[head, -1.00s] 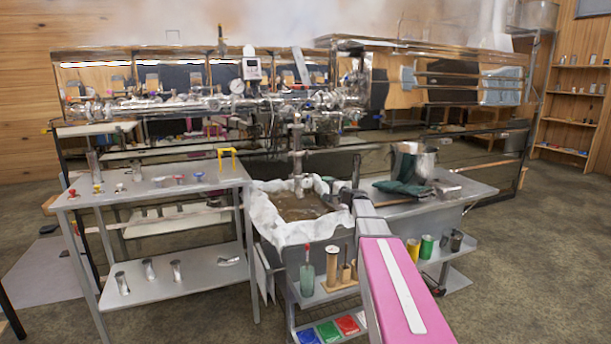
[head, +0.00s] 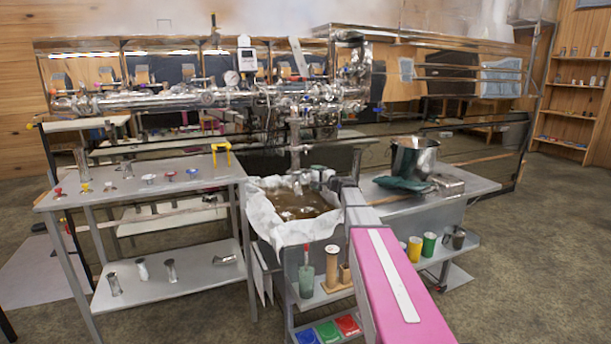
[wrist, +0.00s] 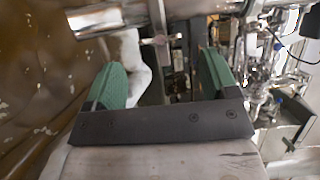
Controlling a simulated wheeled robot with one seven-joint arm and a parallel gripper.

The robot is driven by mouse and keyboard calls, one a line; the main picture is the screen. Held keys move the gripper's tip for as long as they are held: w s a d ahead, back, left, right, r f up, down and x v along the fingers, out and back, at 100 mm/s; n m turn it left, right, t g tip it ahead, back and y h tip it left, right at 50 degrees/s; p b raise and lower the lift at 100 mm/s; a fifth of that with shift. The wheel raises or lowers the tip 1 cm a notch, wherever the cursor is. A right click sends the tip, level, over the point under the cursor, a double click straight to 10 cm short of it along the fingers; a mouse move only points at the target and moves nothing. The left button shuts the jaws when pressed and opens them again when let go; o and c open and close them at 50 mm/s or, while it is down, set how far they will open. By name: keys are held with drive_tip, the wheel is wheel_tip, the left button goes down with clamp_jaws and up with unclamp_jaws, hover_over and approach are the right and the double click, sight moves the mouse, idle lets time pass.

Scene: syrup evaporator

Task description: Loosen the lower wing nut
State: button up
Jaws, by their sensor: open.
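My gripper (wrist: 163,72) is open, its two green pads apart, with nothing clearly held between them. In the wrist view a narrow upright metal piece (wrist: 158,20) with a small light knob on its lower end lies just beyond the gap between the pads. I cannot tell whether it is the lower wing nut. A shiny horizontal pipe (wrist: 100,20) runs in from the left, above the left pad. In the head view my gripper is by the vertical pipe (head: 295,140) over the cloth-lined pan; the wing nut is too small to make out there.
The cloth-lined pan (head: 262,222) of brown liquid stands below the pipe. Left is a grey table (head: 130,195) with small valve parts and a yellow handle (head: 221,153). Right is a bench with a steel pot (head: 413,158) and dark green cloth (head: 403,184). Steam hangs above the evaporator.

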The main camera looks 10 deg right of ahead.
drive_tip(key=x, duration=0.6)
drive_tip(key=shift+w+a, duration=0.15)
drive_tip(key=shift+w, duration=0.15)
drive_tip(key=c, duration=0.9)
